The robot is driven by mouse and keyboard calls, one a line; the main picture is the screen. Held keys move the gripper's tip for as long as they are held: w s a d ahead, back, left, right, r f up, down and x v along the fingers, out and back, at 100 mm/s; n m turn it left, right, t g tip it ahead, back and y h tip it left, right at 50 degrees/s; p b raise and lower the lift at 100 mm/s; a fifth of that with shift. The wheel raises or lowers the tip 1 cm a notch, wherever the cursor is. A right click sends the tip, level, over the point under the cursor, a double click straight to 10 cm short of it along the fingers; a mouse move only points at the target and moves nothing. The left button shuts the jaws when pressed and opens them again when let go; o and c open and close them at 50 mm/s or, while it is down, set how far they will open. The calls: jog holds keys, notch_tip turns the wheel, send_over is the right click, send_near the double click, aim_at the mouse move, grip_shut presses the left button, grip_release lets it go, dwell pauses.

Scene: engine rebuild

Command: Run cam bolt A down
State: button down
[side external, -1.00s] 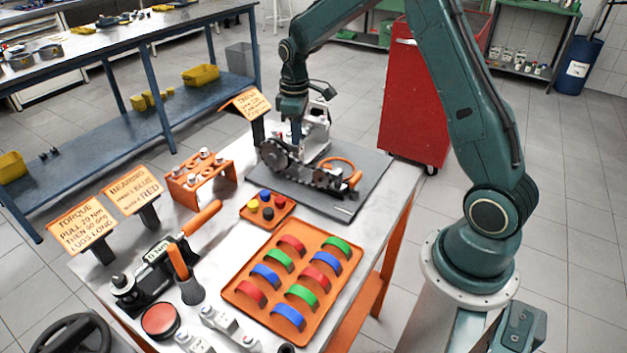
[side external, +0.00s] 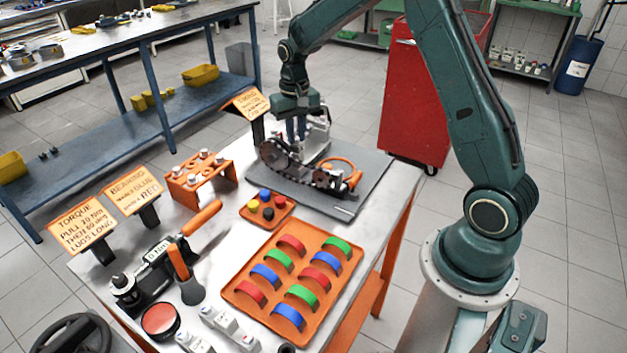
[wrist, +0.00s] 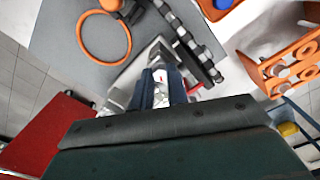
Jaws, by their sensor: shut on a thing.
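My gripper (side external: 297,130) points straight down over the engine assembly at the back of the bench. In the wrist view its two fingers (wrist: 160,88) are close together, shut on a small pale part with a red mark, which seems to be cam bolt A; the fingers hide most of it. The silver engine block (side external: 318,136) stands beside and behind the fingers. A dark toothed sprocket (side external: 274,156) is at its front left, and a dark lobed shaft (wrist: 185,38) shows beyond the fingers in the wrist view. How deep the bolt sits is hidden.
The engine stands on a grey mat (side external: 375,180) with an orange ring (side external: 345,163). An orange rack (side external: 200,176) of bolts is left. A tray of coloured bearing shells (side external: 265,290) and a torque wrench (side external: 160,260) lie in front. A sign (side external: 250,103) stands close behind.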

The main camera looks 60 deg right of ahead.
aim_at(296, 138)
jog(key=m, duration=0.5)
jog(key=shift+w+r+m, duration=0.15)
jog(key=shift+r+m, duration=0.05)
jog(key=shift+m, duration=0.1)
jog(key=m, duration=0.6)
jog(key=c, duration=1.5)
grip_release()
jog(key=shift+o, duration=0.6)
jog(key=shift+f, duration=0.1)
notch_tip(296, 138, up, 14)
